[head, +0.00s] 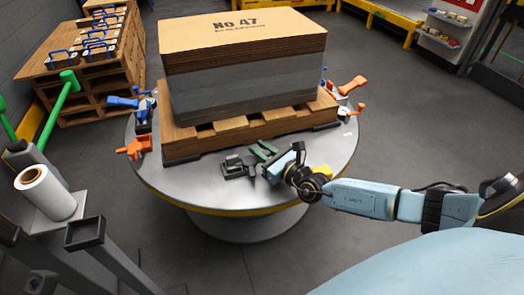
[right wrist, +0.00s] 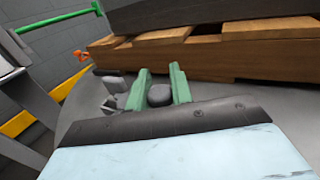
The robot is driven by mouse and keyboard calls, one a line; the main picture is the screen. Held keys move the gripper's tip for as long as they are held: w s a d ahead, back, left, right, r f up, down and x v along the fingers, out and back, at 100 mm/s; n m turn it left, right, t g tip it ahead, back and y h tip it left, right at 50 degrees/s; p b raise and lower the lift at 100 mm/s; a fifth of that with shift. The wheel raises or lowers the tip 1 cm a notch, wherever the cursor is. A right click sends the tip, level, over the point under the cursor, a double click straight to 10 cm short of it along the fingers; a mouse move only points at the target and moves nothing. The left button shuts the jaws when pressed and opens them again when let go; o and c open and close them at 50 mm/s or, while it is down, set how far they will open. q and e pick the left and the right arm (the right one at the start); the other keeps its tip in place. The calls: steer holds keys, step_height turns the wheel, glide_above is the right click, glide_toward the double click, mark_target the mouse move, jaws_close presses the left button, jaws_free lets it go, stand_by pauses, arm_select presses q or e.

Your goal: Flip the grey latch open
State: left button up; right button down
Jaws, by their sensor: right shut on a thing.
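The grey latch (head: 238,166) is a dark grey clamp on the near edge of the round table, in front of the pallet. My right gripper (head: 263,151) reaches it from the right. In the right wrist view its green fingers stand on both sides of a dark rounded knob (right wrist: 160,95), shut on it. The grey blocks of the latch's body (right wrist: 115,88) show to the left of the fingers. The gripper hides part of the latch, so I cannot tell how far its lever is turned. My left gripper is out of view.
A wooden pallet (head: 182,148) with a grey stack (head: 240,90) under a brown board fills the table (head: 210,187). Blue (head: 122,102) and orange (head: 133,148) clamps sit left, orange ones (head: 352,85) right. A yellow part (head: 321,170) lies close beside my right wrist.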

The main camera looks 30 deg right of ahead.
stand_by(0.5)
steer(key=c, duration=1.2)
jaws_free()
steer(key=shift+c, duration=0.2)
steer(key=shift+s, duration=0.1)
